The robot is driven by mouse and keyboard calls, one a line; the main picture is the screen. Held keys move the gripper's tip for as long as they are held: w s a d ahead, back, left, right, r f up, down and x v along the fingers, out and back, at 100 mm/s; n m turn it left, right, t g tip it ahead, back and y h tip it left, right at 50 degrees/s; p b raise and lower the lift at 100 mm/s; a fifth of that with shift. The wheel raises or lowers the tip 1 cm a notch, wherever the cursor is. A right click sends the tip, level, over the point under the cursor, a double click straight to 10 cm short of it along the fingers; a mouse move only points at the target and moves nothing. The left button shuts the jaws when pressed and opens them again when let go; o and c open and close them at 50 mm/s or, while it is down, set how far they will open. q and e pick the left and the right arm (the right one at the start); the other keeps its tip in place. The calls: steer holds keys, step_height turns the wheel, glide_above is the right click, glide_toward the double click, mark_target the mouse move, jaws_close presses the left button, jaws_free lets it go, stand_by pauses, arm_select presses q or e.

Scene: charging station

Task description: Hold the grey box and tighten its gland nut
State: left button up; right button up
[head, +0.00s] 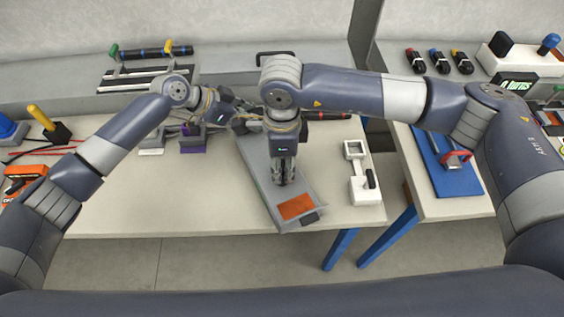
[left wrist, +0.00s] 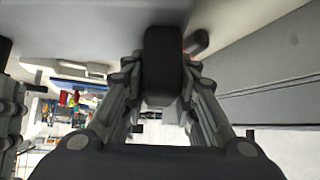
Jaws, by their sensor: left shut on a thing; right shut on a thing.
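My left gripper (head: 248,117) reaches in over the back of the bench, pointing right. In the left wrist view its fingers (left wrist: 162,98) are shut on a black, round-edged thing (left wrist: 162,62); I cannot tell if this belongs to the grey box. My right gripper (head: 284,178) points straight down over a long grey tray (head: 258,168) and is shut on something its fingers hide. An orange pad (head: 296,206) lies at the tray's near end, in front of the right gripper. I cannot make out the grey box or its gland nut clearly; the arms cover that area.
A dark rod with an orange end (head: 328,116) lies behind the right gripper. A white fixture (head: 366,190) stands right of the tray, and a purple-based block (head: 192,143) left. A gap separates the right bench, which bears a blue board (head: 446,180).

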mark_target(282, 166)
stand_by(0.4)
steer(key=o, duration=1.1)
steer(key=shift+r, duration=0.1)
step_height(282, 166, up, 12)
steer(key=shift+f, duration=0.1)
